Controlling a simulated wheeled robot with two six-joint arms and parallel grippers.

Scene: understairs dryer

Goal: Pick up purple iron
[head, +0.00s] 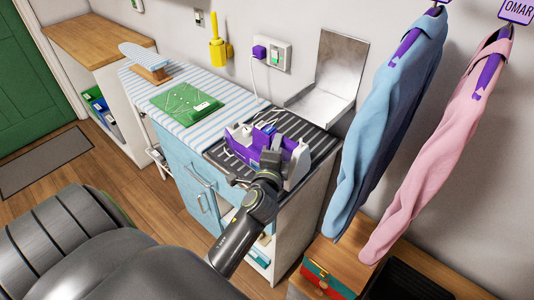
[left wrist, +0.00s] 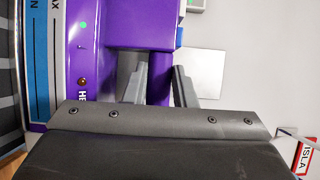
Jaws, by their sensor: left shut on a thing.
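The purple iron (head: 243,140), purple with pale grey parts, is on the dark striped mat (head: 218,155) at the near end of the ironing surface. My left gripper (head: 275,150) reaches over it from the front and hides part of it. In the left wrist view the purple iron (left wrist: 140,32) fills the upper middle, and the fingers of my left gripper (left wrist: 160,84) are shut on its purple handle bar. I cannot tell whether the iron is clear of the mat. My right gripper is not in view.
A green folded cloth (head: 187,102) lies on the striped ironing cover (head: 213,75). A metal stand (head: 332,75) is behind the mat. A white cord runs from a purple plug (head: 259,52). Blue (head: 387,115) and pink (head: 447,140) shirts hang at right.

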